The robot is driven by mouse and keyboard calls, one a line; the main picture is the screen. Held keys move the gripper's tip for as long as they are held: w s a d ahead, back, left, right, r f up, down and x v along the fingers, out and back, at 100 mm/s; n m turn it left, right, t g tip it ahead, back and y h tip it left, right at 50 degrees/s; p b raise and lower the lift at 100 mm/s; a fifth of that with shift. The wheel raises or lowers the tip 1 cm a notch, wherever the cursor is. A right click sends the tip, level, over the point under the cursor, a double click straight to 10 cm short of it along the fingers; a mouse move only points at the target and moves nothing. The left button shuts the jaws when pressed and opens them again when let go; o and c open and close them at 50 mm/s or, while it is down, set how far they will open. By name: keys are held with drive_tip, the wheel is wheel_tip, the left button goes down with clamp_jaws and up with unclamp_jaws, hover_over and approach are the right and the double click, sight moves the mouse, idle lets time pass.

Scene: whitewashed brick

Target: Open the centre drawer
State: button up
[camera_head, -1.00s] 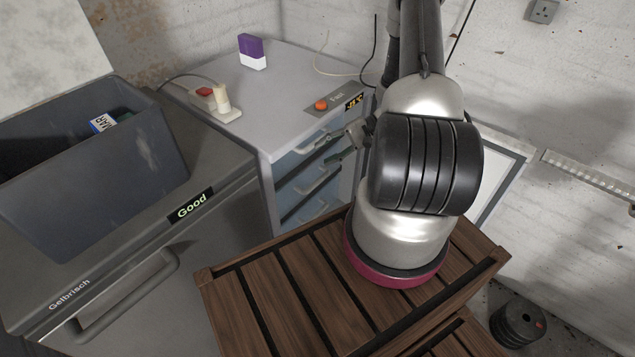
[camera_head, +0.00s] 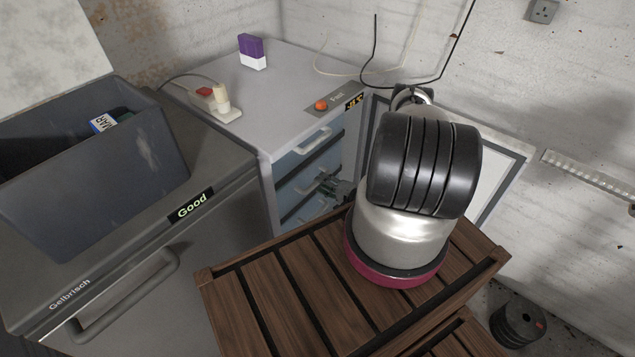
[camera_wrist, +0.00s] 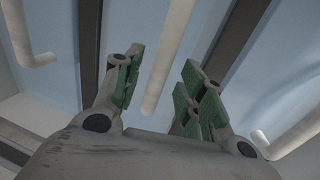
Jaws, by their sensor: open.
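The drawer cabinet (camera_head: 268,190) stands behind the wooden slatted stand, with light blue drawer fronts stacked on its front. The centre drawer (camera_head: 300,185) looks shut, and its pale bar handle (camera_head: 325,183) is beside my gripper (camera_head: 338,188). The top drawer's handle (camera_head: 313,141) is above it. In the wrist view my gripper (camera_wrist: 163,78) is open, with green-padded fingers on both sides of a pale bar handle (camera_wrist: 172,45). I cannot tell whether the fingers touch the handle. My arm hides the right part of the lower drawers.
The wooden slatted stand (camera_head: 285,290) is close in front of the cabinet. A grey chest (camera_head: 225,180) marked "Good" stands at left, with a dark bin (camera_head: 150,165) on it.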

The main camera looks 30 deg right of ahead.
drive_tip(key=shift+x, duration=1.7)
clamp_jaws()
drive_tip(key=shift+s+d, duration=0.1)
